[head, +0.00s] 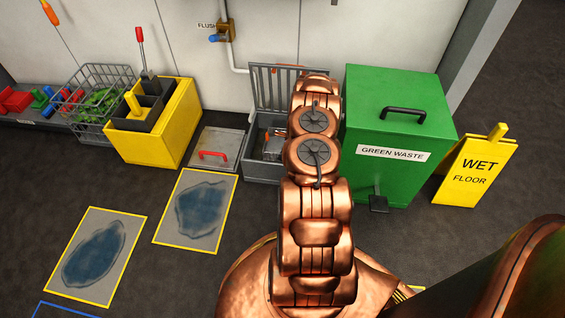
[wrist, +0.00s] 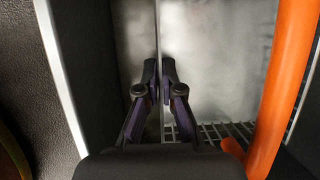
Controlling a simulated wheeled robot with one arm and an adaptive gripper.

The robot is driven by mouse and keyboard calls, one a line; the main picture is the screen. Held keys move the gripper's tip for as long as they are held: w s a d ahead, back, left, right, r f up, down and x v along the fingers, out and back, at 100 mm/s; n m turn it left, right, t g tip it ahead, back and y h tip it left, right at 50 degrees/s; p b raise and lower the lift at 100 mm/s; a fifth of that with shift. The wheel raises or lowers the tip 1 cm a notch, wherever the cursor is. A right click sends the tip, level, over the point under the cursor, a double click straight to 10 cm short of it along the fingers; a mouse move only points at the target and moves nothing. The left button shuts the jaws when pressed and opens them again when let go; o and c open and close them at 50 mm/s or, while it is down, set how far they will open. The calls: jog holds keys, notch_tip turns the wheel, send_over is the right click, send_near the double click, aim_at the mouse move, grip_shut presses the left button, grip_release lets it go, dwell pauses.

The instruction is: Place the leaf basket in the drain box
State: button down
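A wire basket (head: 106,101) with green leafy matter in it stands at the left in the head view, beside a yellow caddy. The grey drain box (head: 262,170) stands at the back centre with its slatted lid (head: 266,82) raised. My arm hides the right part of the box and my gripper in the head view. I cannot tell which object the bar and grid belong to.
A grey plate (head: 217,143) with a red handle lies left of the box. The green waste bin (head: 400,125) stands close on its right, then a yellow wet-floor sign (head: 473,170). The yellow caddy (head: 160,140) holds tools. Two yellow-edged mats (head: 196,210) lie on open floor.

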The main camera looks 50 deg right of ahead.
jog(key=shift+f+b, duration=0.55)
jog(key=shift+f, duration=1.35)
jog(key=shift+f, duration=0.15)
jog(key=c, duration=1.3)
grip_release()
